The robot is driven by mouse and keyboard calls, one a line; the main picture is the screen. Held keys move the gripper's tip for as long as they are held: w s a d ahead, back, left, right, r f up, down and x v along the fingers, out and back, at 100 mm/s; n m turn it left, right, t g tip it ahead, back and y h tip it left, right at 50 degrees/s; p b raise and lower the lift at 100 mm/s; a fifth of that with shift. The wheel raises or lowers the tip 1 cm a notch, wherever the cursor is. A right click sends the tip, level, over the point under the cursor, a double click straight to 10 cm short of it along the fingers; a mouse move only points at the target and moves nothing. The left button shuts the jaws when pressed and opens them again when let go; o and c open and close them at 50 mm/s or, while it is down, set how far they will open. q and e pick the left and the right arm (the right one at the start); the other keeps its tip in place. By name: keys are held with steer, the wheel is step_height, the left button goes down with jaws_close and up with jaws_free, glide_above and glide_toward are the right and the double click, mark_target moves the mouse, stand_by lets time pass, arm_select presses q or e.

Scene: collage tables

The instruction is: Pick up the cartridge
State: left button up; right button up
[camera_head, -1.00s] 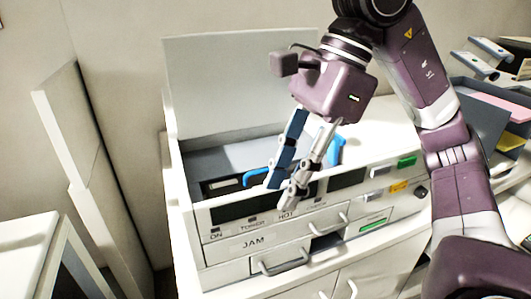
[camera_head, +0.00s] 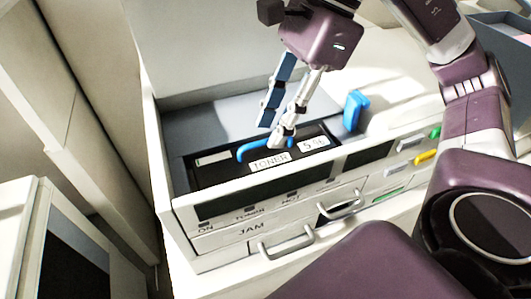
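The black toner cartridge (camera_head: 228,174) lies in the open bay of the white printer (camera_head: 185,212). My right gripper (camera_head: 272,131) points down over the cartridge, close to the handle. Its two fingers are apart with nothing between them; I cannot tell whether a fingertip touches the cartridge. The grey fingertip hides the right part of the handle. My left gripper is out of view.
The printer's lid (camera_head: 200,55) stands raised behind the bay. A blue lever (camera_head: 355,111) stands on the right of the bay. Drawer handles (camera_head: 287,243) stick out in front. A white cabinet (camera_head: 22,215) stands at the left.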

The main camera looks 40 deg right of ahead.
mark_target(266, 153)
steer(key=shift+x, duration=1.05)
steer(key=shift+f, duration=0.25)
jaws_close()
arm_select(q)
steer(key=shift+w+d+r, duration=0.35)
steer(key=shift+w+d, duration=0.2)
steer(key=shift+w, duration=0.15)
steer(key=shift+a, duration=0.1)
arm_select(e)
steer(key=shift+w, duration=0.1)
